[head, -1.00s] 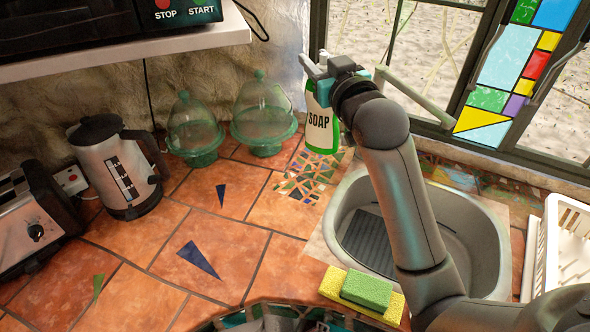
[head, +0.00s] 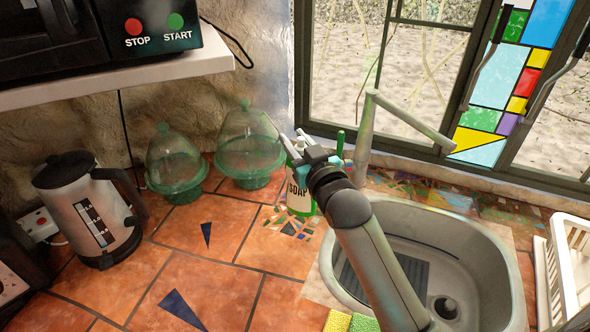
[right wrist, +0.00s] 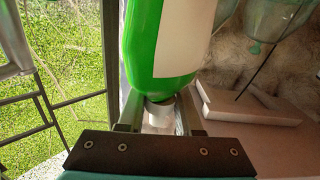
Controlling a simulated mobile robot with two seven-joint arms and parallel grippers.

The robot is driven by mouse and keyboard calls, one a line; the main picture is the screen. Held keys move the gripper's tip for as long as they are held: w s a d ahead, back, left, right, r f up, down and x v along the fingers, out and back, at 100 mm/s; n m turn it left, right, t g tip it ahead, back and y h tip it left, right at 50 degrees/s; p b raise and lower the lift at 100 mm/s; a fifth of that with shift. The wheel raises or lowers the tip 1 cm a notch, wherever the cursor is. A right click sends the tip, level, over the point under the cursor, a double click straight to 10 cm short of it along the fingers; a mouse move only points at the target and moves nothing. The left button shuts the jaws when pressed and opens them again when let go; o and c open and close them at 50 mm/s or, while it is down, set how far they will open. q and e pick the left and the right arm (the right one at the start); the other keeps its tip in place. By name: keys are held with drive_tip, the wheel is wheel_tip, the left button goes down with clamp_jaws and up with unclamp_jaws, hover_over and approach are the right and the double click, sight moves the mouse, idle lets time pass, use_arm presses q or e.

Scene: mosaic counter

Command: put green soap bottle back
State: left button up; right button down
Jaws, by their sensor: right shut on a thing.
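The green soap bottle (head: 298,199), with a white label reading SOAP, stands at the back of the tiled counter, left of the sink. In the head view its lower part is over the mosaic patch; I cannot tell whether its base touches the counter. My right gripper (head: 302,150) is at its top and shut on it. In the right wrist view the green bottle body (right wrist: 180,35) fills the upper middle, and its pale neck (right wrist: 160,112) sits between the fingers of the right gripper (right wrist: 160,120). My left gripper is not in view.
The metal sink (head: 505,285) and its tap (head: 366,135) are to the right. Two green glass domes (head: 172,160) (head: 248,145) stand to the left, with a kettle (head: 88,212) farther left. A white dish rack (head: 570,262) is at the right edge.

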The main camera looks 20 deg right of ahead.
wheel_tip(320, 180, down, 6)
drive_tip(key=b, duration=0.1)
idle(0.4)
drive_tip(key=c, duration=1)
unclamp_jaws()
drive_tip(key=shift+f, duration=0.3)
drive_tip(key=o, duration=0.4)
drive_tip(key=shift+r, duration=0.2)
drive_tip(key=s, duration=1.2)
drive_tip(key=shift+a, duration=0.25)
